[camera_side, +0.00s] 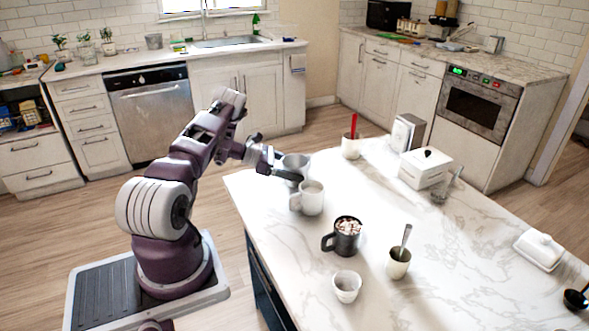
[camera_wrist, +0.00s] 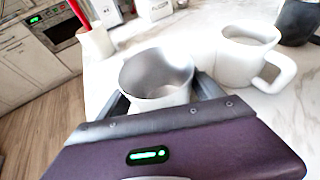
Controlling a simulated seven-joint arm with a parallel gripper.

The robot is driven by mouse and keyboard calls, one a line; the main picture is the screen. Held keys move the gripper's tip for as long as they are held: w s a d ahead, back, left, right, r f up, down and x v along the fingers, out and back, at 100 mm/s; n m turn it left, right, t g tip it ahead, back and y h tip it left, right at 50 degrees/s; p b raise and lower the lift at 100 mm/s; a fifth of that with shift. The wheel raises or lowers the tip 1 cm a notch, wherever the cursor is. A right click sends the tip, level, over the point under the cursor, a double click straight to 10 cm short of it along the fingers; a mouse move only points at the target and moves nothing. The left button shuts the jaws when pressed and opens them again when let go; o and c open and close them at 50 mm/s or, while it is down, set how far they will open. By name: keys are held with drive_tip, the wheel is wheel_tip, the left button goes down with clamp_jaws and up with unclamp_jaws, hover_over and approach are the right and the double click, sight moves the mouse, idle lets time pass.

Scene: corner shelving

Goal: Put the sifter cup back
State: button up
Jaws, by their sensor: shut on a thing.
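In the wrist view the cup (camera_wrist: 157,78) sits upright between the two dark fingers. My gripper (camera_side: 289,176) is shut on it, with a finger along each side; the gripper also shows in the wrist view (camera_wrist: 163,97). The cup's lower part is hidden by the fingers and the gripper body, so I cannot tell whether its base touches the table.
A white mug (camera_side: 311,198) stands close beside the held cup. A white container with a red utensil (camera_side: 350,147) is behind. A dark mug (camera_side: 345,238), a cup with a spoon (camera_side: 398,263) and a small white cup (camera_side: 346,286) stand nearer.

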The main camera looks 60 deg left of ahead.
drive_tip(key=shift+f, duration=0.45)
drive_tip(key=o, duration=1.5)
